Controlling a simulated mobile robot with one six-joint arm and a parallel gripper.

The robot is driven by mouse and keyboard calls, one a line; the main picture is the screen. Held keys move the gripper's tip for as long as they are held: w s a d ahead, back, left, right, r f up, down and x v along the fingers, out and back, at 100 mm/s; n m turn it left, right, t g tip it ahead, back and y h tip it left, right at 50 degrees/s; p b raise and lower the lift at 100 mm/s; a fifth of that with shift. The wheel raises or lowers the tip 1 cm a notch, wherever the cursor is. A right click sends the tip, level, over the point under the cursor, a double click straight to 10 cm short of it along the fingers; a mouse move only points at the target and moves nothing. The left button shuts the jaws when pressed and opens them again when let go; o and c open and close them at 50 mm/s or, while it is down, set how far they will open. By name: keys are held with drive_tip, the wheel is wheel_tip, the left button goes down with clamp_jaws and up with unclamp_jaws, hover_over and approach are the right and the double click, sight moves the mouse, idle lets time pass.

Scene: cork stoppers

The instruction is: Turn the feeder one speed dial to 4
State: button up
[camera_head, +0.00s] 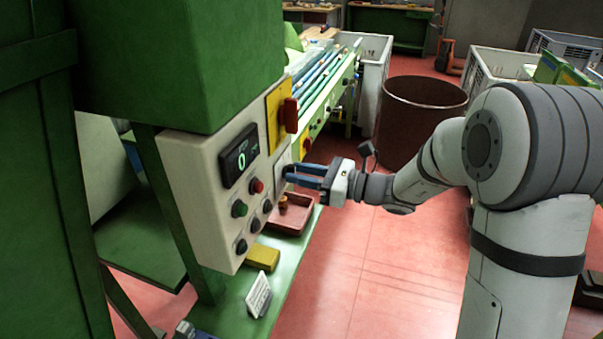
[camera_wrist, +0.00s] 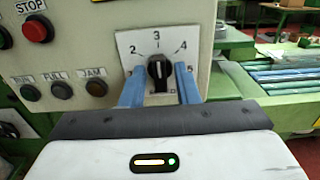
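The speed dial is a black knob (camera_wrist: 158,68) on a white plate (camera_wrist: 128,42) marked 2, 3 and 4. Its white pointer line stands upright, towards the 3; the 4 is up and to its right. My gripper (camera_wrist: 160,72) has its two blue fingers on either side of the knob, with a visible gap on each side. It is open and does not grip the knob. In the head view my gripper (camera_head: 292,174) reaches the panel's right edge from the right, and its fingers hide most of the knob. No feeder name is readable.
The control panel (camera_head: 205,190) bears a display (camera_head: 238,156) reading 0, a red stop button (camera_wrist: 38,29), several other buttons and a red switch on yellow (camera_head: 289,114). Below are a reddish tray (camera_head: 292,218) and yellow block (camera_head: 262,257) on a green ledge. Open floor lies right.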

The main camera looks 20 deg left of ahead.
clamp_jaws()
drive_tip(key=shift+r+p, duration=0.1)
drive_tip(key=shift+p, duration=0.2)
drive_tip(key=m+p, duration=0.2)
drive_tip(key=p, duration=0.1)
drive_tip(key=shift+r+m, duration=0.15)
drive_tip(key=shift+m, duration=0.25)
drive_tip(key=m+p, duration=0.6)
drive_tip(key=shift+w+f+m, duration=0.15)
drive_tip(key=shift+f+m, duration=0.05)
drive_tip(key=shift+m, duration=0.1)
drive_tip(key=shift+f+m+p, duration=0.1)
drive_tip(key=shift+m+p, duration=0.2)
drive_tip(key=shift+p, duration=0.05)
drive_tip(key=shift+o, duration=0.9)
unclamp_jaws()
